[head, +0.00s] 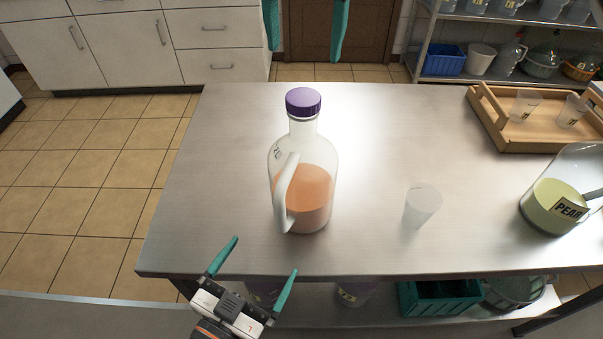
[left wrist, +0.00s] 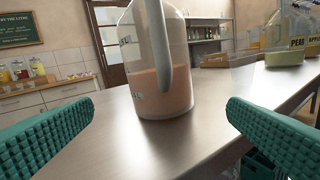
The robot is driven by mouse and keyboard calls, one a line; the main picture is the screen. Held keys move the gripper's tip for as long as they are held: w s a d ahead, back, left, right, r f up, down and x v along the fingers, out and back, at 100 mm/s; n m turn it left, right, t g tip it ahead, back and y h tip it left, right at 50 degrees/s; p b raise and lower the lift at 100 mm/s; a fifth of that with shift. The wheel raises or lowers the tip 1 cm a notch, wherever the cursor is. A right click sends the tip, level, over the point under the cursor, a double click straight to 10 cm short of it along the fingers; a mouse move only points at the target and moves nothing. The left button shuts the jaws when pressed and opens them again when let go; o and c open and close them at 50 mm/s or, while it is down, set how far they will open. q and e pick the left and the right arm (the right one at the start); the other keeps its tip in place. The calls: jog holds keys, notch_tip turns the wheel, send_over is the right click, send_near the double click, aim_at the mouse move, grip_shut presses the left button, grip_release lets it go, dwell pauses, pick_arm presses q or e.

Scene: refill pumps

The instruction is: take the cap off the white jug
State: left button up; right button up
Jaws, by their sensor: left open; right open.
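The white jug (head: 305,160) stands upright on the steel table, part full of orange liquid. Its purple cap (head: 304,102) sits on the neck. Its white handle (head: 285,190) faces the table's front edge. In the left wrist view the jug (left wrist: 160,75) is straight ahead, its top and cap out of frame. My left gripper (head: 266,254) is open and empty at the front edge, short of the jug and below its handle. My right gripper (head: 305,57) is open and empty at the top of the head view, fingers pointing down, appearing above the cap.
A translucent cup (head: 421,207) stands right of the jug. A glass container labelled PEAR (head: 560,205) is at the right edge. A wooden tray (head: 487,118) with cups is at the back right. The steel table (head: 200,200) is clear left of the jug.

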aim_at(284, 223)
pick_arm(q)
jog(key=x, duration=0.9)
jog(key=shift+w+d, duration=0.1)
jog(key=shift+w, duration=0.25)
grip_shut()
